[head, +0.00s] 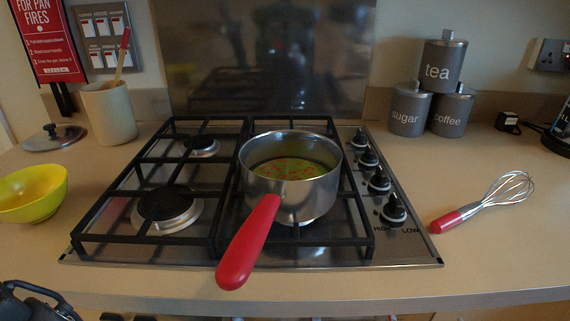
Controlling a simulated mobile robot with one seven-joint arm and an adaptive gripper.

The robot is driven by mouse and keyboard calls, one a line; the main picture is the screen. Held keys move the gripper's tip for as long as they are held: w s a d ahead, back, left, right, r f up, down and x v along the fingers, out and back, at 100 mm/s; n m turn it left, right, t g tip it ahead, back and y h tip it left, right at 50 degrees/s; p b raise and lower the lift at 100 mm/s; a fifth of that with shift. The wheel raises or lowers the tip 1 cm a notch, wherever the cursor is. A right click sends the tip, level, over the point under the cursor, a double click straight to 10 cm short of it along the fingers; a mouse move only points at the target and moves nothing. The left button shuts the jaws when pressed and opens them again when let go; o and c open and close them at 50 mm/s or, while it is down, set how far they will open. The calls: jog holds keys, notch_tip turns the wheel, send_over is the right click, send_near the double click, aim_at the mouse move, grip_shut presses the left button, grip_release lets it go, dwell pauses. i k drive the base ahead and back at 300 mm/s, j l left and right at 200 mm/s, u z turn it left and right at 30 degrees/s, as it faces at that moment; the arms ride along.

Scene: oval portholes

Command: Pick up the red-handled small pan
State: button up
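The small pan (290,190) is steel with a long red handle (248,245). It sits upright on the right side of the black hob grate, with its handle pointing toward the front edge and a little left. A green-yellow liquid with red and green bits shows inside it. My gripper (38,303) shows only in part at the bottom left corner, dark and cut off by the frame edge. It is well left of the pan and apart from it. Its fingertips are not clear, so its opening cannot be told.
The gas hob (150,255) has knobs (379,180) right of the pan. A yellow-green bowl (35,195) and utensil pot (108,112) stand left; a red-handled whisk (485,203) lies right. Canisters (443,62) stand behind. The counter's front strip is clear.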

aim_at(289, 176)
jog(key=k+u, duration=0.2)
jog(key=k, duration=0.35)
jog(key=k+u, duration=0.25)
jog(key=u, duration=0.15)
jog(key=k+j+u, duration=0.1)
jog(key=k+u, duration=0.15)
jog(key=u, duration=0.2)
